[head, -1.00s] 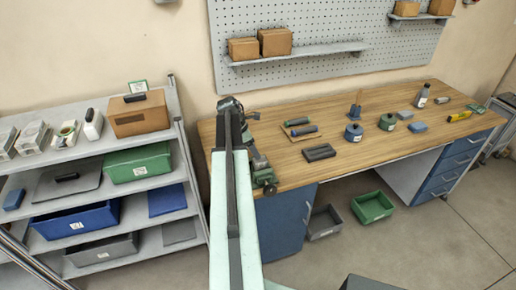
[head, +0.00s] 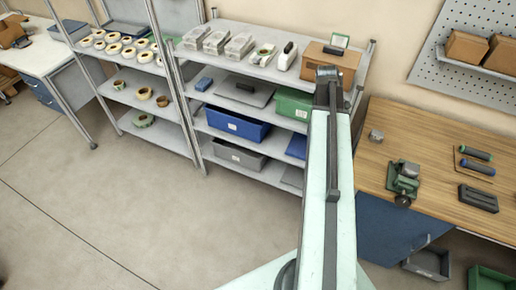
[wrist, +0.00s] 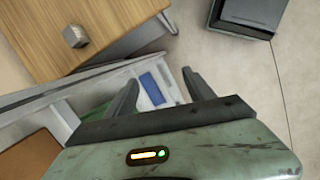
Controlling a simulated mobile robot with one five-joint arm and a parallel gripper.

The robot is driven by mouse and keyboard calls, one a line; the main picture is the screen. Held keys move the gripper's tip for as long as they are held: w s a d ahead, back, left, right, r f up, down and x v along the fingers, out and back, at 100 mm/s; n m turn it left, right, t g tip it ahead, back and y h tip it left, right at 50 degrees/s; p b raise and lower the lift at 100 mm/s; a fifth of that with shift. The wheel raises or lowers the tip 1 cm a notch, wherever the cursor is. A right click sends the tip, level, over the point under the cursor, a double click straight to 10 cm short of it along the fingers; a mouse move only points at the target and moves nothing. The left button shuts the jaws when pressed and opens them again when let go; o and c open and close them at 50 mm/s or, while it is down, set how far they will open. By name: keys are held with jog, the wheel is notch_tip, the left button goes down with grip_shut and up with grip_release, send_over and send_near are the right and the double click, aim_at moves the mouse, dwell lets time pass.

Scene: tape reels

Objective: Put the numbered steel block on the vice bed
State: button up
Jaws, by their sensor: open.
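A small grey steel block (head: 376,136) stands on the wooden bench near its left end. It also shows in the wrist view (wrist: 75,37) at upper left; no number can be read. The green vice (head: 403,180) sits near the bench's front left corner, right of and nearer than the block. Its bed is too small to make out clearly. My gripper (wrist: 160,80) is open and empty in the wrist view, with the block well beyond it to the left. In the head view my arm ends in front of the shelf, left of the bench, and the fingers are hidden.
A grey shelf unit (head: 221,172) with a blue bin (head: 236,125), a green bin (head: 293,104) and a cardboard box (head: 345,62) stands left of the bench. Screwdrivers (head: 477,160) and a dark block (head: 478,198) lie right of the vice. Open floor lies at left.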

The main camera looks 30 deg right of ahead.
jog(key=w+a+m+y, duration=0.1)
jog(key=w+a+m, duration=0.1)
jog(key=a, duration=1.8)
jog(key=w+a+m+t+y, duration=0.1)
jog(key=w+a+m, duration=0.1)
jog(key=a, duration=1.9)
jog(key=shift+w+f+m, duration=0.3)
jog(key=shift+w+m, duration=0.1)
jog(key=shift+w, duration=0.4)
